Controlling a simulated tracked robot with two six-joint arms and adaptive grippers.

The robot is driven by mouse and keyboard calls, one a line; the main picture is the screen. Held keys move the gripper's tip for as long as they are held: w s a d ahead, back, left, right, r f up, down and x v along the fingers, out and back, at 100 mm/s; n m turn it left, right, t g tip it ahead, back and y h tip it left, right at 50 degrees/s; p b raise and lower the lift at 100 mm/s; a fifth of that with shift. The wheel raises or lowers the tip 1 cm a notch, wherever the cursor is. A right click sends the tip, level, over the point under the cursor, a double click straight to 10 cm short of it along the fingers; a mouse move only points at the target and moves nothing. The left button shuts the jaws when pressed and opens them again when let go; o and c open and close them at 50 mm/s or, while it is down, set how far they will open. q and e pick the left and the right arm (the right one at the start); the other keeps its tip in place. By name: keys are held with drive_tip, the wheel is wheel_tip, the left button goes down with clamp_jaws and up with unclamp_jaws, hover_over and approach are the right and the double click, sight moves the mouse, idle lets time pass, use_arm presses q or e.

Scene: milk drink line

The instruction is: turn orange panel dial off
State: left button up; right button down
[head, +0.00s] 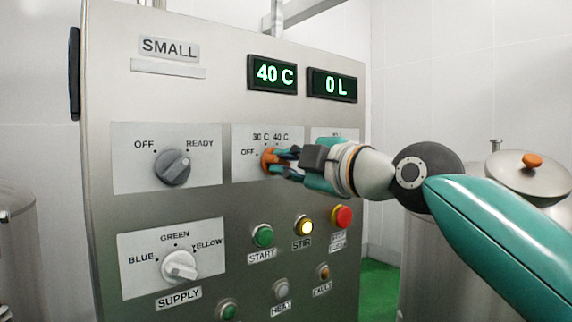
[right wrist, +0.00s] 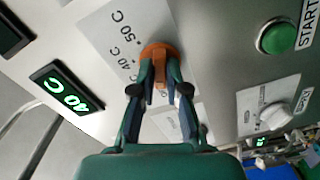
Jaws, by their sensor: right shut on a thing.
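The orange dial (head: 268,160) sits on a light plate marked OFF, 30 C and 40 C in the head view. My right gripper (head: 282,163) is at the dial, its fingers closed around the knob. In the right wrist view the orange dial (right wrist: 160,52) shows between the two fingertips of my right gripper (right wrist: 160,80). The dial's pointer is mostly hidden by the fingers. The green display (head: 273,74) above reads 40 C. My left gripper is not in view.
A grey OFF/READY dial (head: 173,167) is left of the orange dial. A white SUPPLY dial (head: 180,266) is lower left. Below are a green START button (head: 263,236), a lit yellow STIR button (head: 303,227) and a red stop button (head: 342,216). A lidded steel vessel (head: 525,180) stands right.

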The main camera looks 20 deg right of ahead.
drive_tip(key=c, duration=1.2)
unclamp_jaws()
drive_tip(key=shift+a+f, duration=0.1)
drive_tip(key=v, duration=1.2)
drive_tip(key=shift+w, duration=0.1)
